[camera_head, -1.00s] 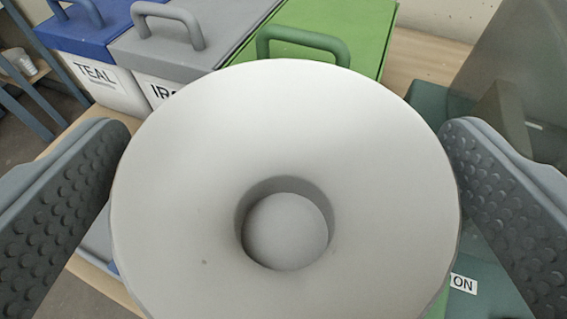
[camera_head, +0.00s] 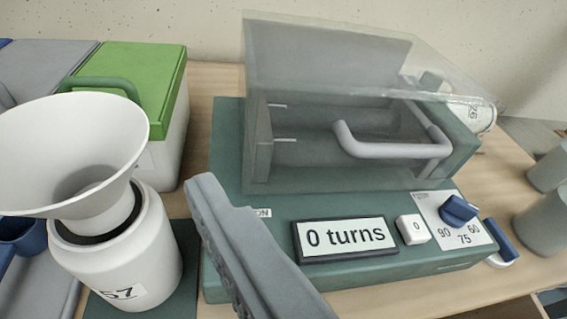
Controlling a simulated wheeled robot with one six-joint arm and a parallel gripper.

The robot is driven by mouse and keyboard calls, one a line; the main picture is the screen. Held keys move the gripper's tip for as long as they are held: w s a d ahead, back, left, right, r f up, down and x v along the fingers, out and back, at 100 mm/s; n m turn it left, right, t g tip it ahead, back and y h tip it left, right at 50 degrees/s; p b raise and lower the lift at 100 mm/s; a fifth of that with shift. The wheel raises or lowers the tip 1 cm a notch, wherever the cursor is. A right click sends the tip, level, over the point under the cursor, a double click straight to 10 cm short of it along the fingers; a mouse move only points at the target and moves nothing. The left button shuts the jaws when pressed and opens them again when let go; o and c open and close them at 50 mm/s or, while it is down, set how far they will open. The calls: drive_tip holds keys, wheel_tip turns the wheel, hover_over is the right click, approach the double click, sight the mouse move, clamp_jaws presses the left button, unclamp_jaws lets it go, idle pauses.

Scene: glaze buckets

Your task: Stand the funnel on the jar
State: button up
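The white funnel (camera_head: 120,165) is at the left, wide end up. Its lower end is at the mouth of a white jar (camera_head: 138,255) marked 57. The funnel looks in line with the jar, without clear tilt against it; how deep its spout reaches inside is hidden. One finger of my gripper (camera_head: 235,240) shows right of the jar, its studded pad facing left, with a gap to funnel and jar. The other finger is out of view. Nothing touches the visible pad, and the gripper appears open.
A green-lidded bin (camera_head: 160,85) stands behind the funnel. A teal machine (camera_head: 225,190) with a clear hood (camera_head: 300,60), a "0 turns" display (camera_head: 345,238) and a blue knob (camera_head: 459,209) fills the middle and right. Grey cylinders (camera_head: 545,215) stand at the right edge.

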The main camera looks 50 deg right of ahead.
drive_tip(key=s+r+n+t+y, duration=0.1)
drive_tip(key=s+r+t+y, duration=0.1)
drive_tip(key=s+r, duration=0.6)
drive_tip(key=s+r+n+t+y, duration=0.1)
drive_tip(key=s+r, duration=0.3)
drive_tip(key=s, duration=0.7)
drive_tip(key=s+d+f, duration=0.1)
drive_tip(key=s, duration=1)
drive_tip(key=s+d+f, duration=0.1)
drive_tip(key=s+f, duration=0.1)
drive_tip(key=s, duration=0.9)
drive_tip(key=shift+d+n+y, duration=0.3)
drive_tip(key=shift+d+n, duration=0.05)
drive_tip(key=shift+n, duration=0.05)
